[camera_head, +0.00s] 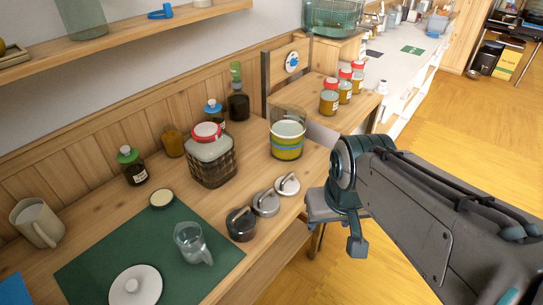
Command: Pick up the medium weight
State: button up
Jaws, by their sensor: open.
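Three weights with hooped handles stand in a slanting row near the table's right edge. The nearest is dark and looks largest (241,226). The middle, grey one (266,205) appears to be the medium weight. The farthest is pale and looks smallest (287,186). My gripper (337,228) is open and empty, to the right of the weights and past the table edge. It is apart from all three. No weight is hidden by it.
A green mat (110,245) with a glass mug (190,242) and white lid (136,288) lies left of the weights. A red-lidded jar in a basket (211,158) and a yellow-filled glass container (287,138) stand behind them. Small bottles line the wall.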

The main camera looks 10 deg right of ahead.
aim_at(266, 205)
jog(key=z, duration=1.2)
jog(key=k, duration=0.6)
jog(key=u, duration=1.2)
jog(key=i, duration=0.5)
